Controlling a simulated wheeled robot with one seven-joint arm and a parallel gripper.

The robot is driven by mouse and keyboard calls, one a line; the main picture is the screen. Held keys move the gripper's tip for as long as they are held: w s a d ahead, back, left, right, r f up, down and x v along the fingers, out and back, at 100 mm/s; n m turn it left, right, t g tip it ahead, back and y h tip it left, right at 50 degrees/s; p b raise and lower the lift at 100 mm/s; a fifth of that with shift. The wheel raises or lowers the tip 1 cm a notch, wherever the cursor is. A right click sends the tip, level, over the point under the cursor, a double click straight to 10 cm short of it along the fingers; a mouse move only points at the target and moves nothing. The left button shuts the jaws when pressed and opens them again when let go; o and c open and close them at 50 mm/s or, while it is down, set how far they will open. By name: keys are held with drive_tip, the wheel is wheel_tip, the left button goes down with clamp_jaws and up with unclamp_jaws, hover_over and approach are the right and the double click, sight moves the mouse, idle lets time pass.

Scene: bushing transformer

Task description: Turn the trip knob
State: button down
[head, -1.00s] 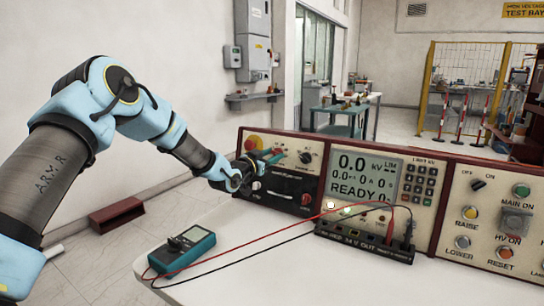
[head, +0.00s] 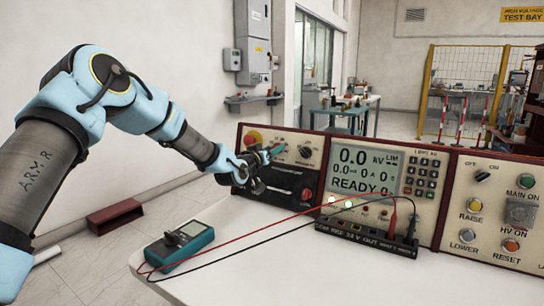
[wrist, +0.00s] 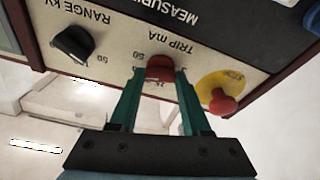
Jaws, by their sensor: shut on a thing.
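The trip knob (wrist: 159,67) is a small red knob under the "TRIP mA" lettering on the cream panel, which appears upside down in the wrist view. My gripper (wrist: 160,72) has its two green fingers on either side of the knob and is shut on it. In the head view my gripper (head: 271,153) reaches the upper part of the left console panel (head: 284,140). The arm's end hides the knob there, so its pointer setting cannot be read.
A black range knob (wrist: 73,43) and a red emergency button on a yellow plate (wrist: 218,97) flank the knob. The display console (head: 362,170) stands to the right. A teal meter (head: 181,245) with red and black leads lies on the white table (head: 240,275).

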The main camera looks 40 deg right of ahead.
drive_tip(key=shift+f+n+t+y+b, duration=0.1)
drive_tip(key=shift+n+t+y+b, duration=0.35)
drive_tip(key=shift+n, duration=1.35)
drive_tip(key=shift+c, duration=1.8)
unclamp_jaws()
drive_tip(key=b+v, duration=0.2)
drive_tip(key=v, duration=0.9)
